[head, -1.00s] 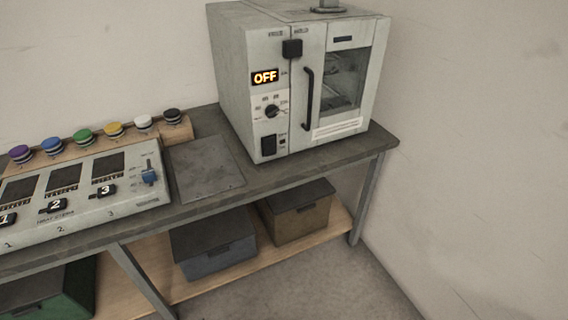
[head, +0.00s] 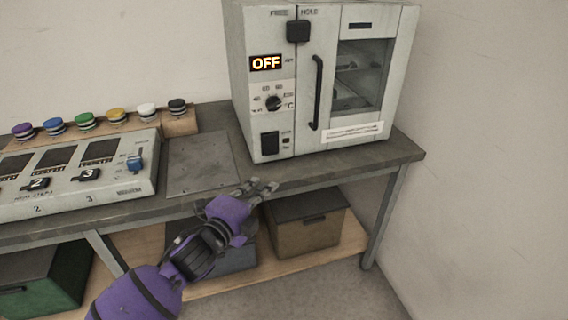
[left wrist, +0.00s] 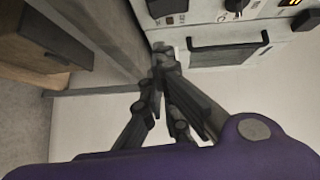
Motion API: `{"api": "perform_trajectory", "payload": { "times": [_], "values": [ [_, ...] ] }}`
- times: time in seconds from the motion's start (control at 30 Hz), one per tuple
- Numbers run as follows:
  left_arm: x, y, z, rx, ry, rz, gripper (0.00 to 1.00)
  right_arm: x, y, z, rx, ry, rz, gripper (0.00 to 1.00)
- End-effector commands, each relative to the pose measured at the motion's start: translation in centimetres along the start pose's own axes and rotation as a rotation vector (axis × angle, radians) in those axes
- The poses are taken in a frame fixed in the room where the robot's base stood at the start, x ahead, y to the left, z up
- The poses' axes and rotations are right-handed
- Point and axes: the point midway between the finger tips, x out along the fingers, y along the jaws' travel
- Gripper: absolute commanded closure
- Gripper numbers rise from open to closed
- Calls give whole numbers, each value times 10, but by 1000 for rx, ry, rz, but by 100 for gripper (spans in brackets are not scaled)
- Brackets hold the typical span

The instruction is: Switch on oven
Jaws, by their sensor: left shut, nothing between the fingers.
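The oven (head: 330,90) is a pale grey cabinet at the back right of the bench. Its display (head: 266,63) reads OFF in orange. Below the display are a round black knob (head: 273,103) and a black rocker switch (head: 270,144). A black latch block (head: 298,31) and a vertical door handle (head: 317,92) are on the front; the door looks closed. The left wrist view shows the handle (left wrist: 228,54) and the switch (left wrist: 167,7). My left gripper (head: 263,187) is shut and empty, in front of the bench edge, below the oven, apart from it. My right gripper is out of view.
A control panel (head: 75,175) with sliders stands left on the bench, with several coloured knobs (head: 86,121) behind it. A flat grey plate (head: 200,165) lies between panel and oven. Boxes (head: 308,222) sit on the lower shelf. A wall is at right.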

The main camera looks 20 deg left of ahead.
Motion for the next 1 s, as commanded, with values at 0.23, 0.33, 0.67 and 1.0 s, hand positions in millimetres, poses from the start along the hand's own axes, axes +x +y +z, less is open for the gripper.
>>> {"api": "perform_trajectory", "payload": {
  "times": [0.23, 0.33, 0.67, 1.0],
  "values": [
    [0, 1, 0, -4, 0, 1, 100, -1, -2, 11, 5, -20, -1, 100],
    [5, 1, 0, -4, 0, 1, 100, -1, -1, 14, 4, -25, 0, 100],
    [63, 0, -1, -6, 0, -1, 100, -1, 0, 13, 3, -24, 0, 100],
    [118, 1, 18, -4, -2, 2, 100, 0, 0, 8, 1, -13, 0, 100]
  ]
}}
